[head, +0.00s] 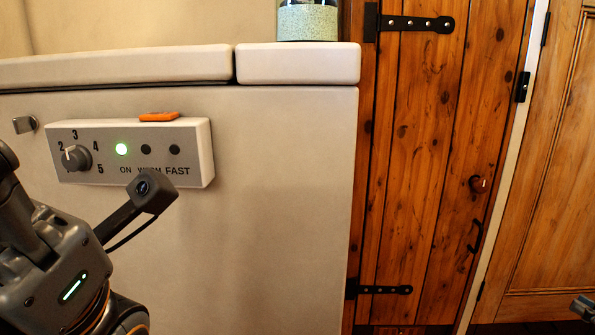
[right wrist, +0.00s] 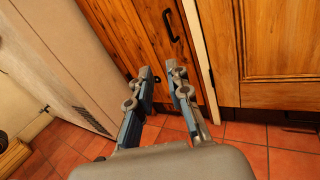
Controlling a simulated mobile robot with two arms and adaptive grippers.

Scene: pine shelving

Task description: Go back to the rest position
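My right gripper (right wrist: 160,74) shows in the right wrist view with its two blue-and-grey fingers apart and nothing between them. In the head view only a small part of it (head: 583,307) shows at the lower right edge. My left arm comes in at the lower left of the head view, with its wrist and wrist camera in front of the pale cabinet, just below the control panel. The fingers of my left gripper do not show.
A patterned container (head: 307,22) stands on the pale counter (head: 297,65). Wooden doors (head: 430,150) stand at right. Red floor tiles (right wrist: 247,133) look clear.

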